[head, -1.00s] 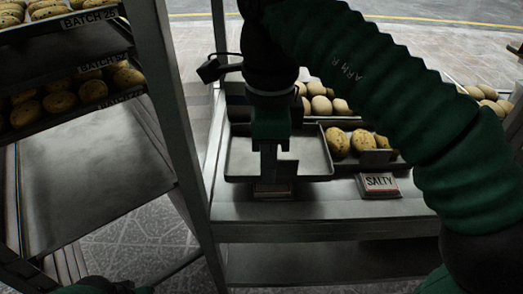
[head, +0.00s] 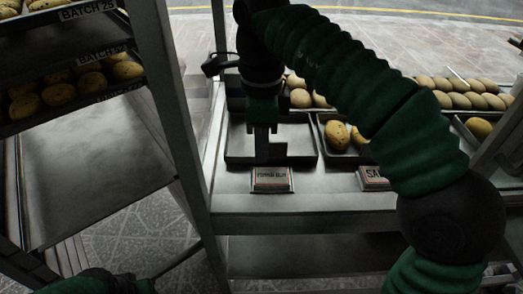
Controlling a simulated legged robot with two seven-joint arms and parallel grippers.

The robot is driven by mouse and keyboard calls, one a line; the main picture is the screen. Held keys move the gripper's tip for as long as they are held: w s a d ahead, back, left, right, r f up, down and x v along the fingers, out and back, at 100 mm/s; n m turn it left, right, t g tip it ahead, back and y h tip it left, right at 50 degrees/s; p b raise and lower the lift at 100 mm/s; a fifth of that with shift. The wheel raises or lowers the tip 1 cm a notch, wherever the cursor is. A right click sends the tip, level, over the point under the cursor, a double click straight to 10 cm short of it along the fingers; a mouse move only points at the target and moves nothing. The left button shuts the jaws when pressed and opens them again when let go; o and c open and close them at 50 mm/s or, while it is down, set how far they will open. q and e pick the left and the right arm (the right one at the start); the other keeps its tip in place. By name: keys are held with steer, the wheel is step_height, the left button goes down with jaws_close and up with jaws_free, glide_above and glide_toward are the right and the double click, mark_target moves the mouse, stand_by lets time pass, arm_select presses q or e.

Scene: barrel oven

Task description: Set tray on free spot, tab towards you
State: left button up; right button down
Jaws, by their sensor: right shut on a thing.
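The empty dark metal tray (head: 235,142) is level at the left end of the steel table, behind a small label card (head: 272,179) whose text is too blurred to read fully. My right gripper (head: 266,152) points down at the tray's near side and is shut on its grey tab (head: 274,143), which faces me. I cannot tell whether the tray's underside touches the table. My left gripper is out of view; only part of my left arm shows at the bottom left.
A tray of potato-like buns (head: 337,134) stands close to the right, behind a "SALTY" card (head: 372,178) partly covered by my right arm. More buns (head: 302,98) lie behind. A rack post (head: 165,100) and rack shelf (head: 90,165) stand left.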

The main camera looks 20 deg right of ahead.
steer(key=shift+f, duration=0.15)
steer(key=c, duration=1.6)
jaws_free()
steer(key=shift+o, duration=0.2)
step_height(320, 180, up, 8)
steer(key=p, duration=0.6)
steer(key=shift+p, duration=0.35)
